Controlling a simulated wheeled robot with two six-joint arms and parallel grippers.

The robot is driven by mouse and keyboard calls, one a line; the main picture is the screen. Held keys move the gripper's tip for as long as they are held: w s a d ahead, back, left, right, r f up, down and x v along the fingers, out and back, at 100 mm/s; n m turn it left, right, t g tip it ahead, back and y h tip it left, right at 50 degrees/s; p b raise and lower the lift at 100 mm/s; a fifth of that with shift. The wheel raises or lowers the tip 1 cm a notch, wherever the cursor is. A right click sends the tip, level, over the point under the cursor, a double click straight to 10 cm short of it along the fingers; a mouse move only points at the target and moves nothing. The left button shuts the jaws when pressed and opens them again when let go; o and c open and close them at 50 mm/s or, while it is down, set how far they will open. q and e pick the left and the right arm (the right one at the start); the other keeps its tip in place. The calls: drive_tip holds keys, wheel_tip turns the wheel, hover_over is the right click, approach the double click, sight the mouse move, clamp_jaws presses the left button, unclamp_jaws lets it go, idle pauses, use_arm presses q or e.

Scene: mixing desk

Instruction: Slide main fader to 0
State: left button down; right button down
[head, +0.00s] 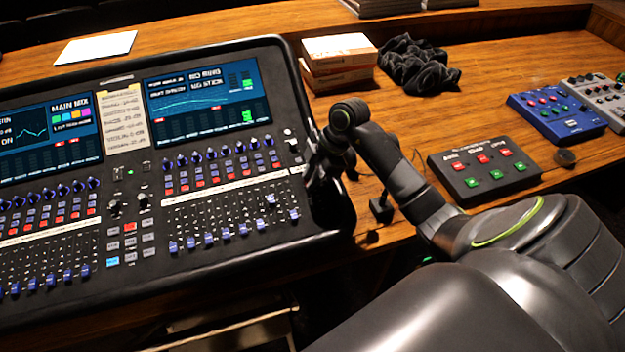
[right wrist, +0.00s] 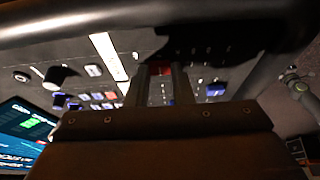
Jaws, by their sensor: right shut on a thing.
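The mixing console (head: 200,250) fills the left of the head view, with rows of blue fader caps and two screens. My right gripper (head: 312,168) is at the console's right edge, pointing down at its surface. In the right wrist view its two narrow fingers (right wrist: 158,88) are close together, with a small red cap (right wrist: 160,69) between their tips. The cap appears to be the main fader's, and the gripper is shut on it. In the head view the gripper hides this cap and its slot. My left gripper is not in view.
A small black box (head: 485,171) with red and green buttons lies right of my right forearm. A blue pedal (head: 556,116) sits farther right. Stacked boxes (head: 338,60) and a crumpled black cloth (head: 412,66) are behind. The wooden desk (head: 490,60) is clear at the back right.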

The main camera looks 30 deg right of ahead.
drive_tip(key=c, duration=1.6)
unclamp_jaws()
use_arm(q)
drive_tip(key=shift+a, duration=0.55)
use_arm(e)
drive_tip(key=o, duration=0.4)
drive_tip(key=shift+c, duration=0.2)
use_arm(q)
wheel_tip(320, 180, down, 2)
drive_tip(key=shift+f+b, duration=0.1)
drive_tip(key=shift+b, duration=1.05)
use_arm(e)
drive_tip(key=v, duration=1.7)
drive_tip(key=shift+r, duration=0.15)
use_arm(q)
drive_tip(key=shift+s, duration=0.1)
use_arm(e)
drive_tip(key=shift+s, duration=0.1)
